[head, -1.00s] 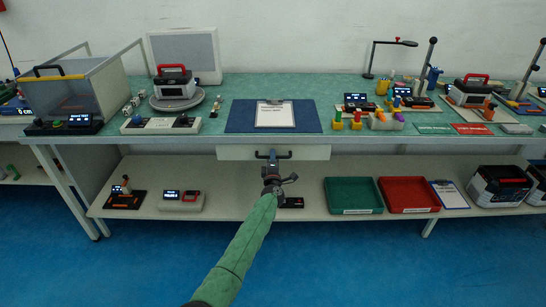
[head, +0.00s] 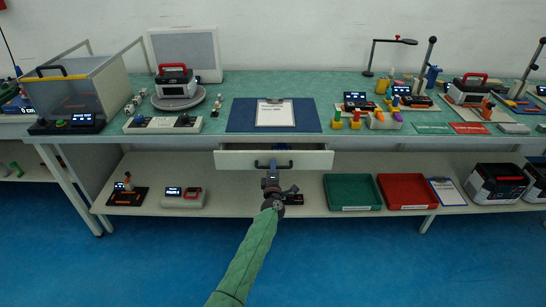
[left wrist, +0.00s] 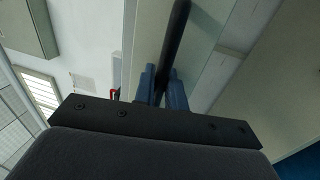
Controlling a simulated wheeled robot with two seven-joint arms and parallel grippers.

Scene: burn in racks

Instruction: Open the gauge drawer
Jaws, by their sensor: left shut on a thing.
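The gauge drawer (head: 235,160) is a white drawer under the middle of the green workbench. It stands partly pulled out, and a narrow strip of its inside shows above the front. Its dark bar handle (head: 260,164) is on the drawer front. My left gripper (head: 272,168) is at the handle, its arm reaching up from the bottom of the head view. In the left wrist view the blue fingers (left wrist: 161,88) are shut on the dark handle bar (left wrist: 176,38). The drawer's contents are mostly hidden. My right gripper is not in view.
A blue mat (head: 240,118) with a clipboard (head: 275,114) lies on the bench (head: 222,92) above the drawer. The lower shelf (head: 235,203) holds a green tray (head: 352,192), a red tray (head: 407,192) and small devices. The floor in front is clear.

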